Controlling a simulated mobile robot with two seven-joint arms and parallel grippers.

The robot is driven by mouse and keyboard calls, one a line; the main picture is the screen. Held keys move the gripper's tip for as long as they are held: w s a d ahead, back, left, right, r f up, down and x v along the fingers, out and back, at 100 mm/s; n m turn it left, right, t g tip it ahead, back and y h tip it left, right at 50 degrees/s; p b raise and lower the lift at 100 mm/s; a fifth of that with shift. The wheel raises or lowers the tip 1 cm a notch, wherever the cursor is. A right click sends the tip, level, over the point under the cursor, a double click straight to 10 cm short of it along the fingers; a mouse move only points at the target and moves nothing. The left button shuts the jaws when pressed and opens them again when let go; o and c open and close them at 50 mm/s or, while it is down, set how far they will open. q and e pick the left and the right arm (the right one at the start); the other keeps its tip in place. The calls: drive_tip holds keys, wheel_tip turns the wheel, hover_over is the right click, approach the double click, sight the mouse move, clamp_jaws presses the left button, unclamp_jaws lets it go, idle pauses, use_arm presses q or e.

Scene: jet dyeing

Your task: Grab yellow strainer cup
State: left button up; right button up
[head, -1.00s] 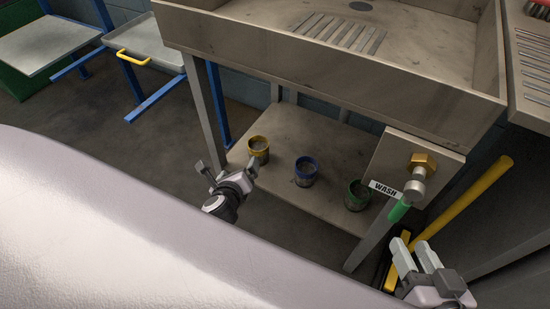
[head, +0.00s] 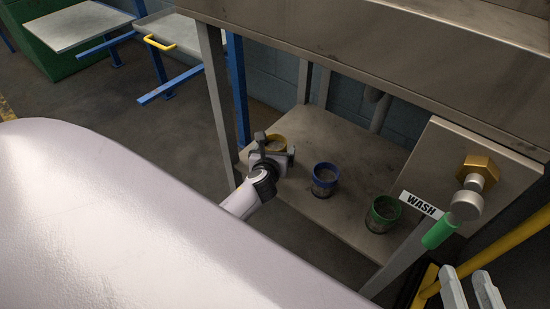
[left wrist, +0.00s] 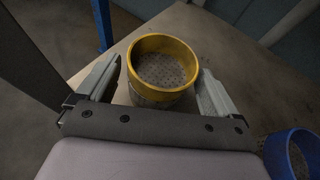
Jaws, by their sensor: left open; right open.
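The yellow strainer cup (head: 277,142) stands upright on the low shelf under the sink, partly hidden behind my left gripper in the head view. In the left wrist view the cup (left wrist: 163,72) has a yellow rim and a perforated inside. My left gripper (head: 273,150) is open, with one finger on each side of the cup; in the left wrist view (left wrist: 158,88) I cannot tell whether either finger touches it. My right gripper (head: 472,290) is open and empty at the lower right edge of the head view.
A blue-rimmed cup (head: 325,179) and a green-rimmed cup (head: 382,214) stand to the right on the same shelf (head: 335,215). A sink leg (head: 216,105) is close on the left. A panel with a brass fitting and WASH label (head: 421,204) is at the right.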

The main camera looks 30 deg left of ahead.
use_arm(q)
drive_tip(key=shift+w+a+f, duration=0.15)
drive_tip(key=shift+w, duration=0.25)
drive_tip(key=c, duration=1.1)
drive_tip(key=shift+o, duration=0.2)
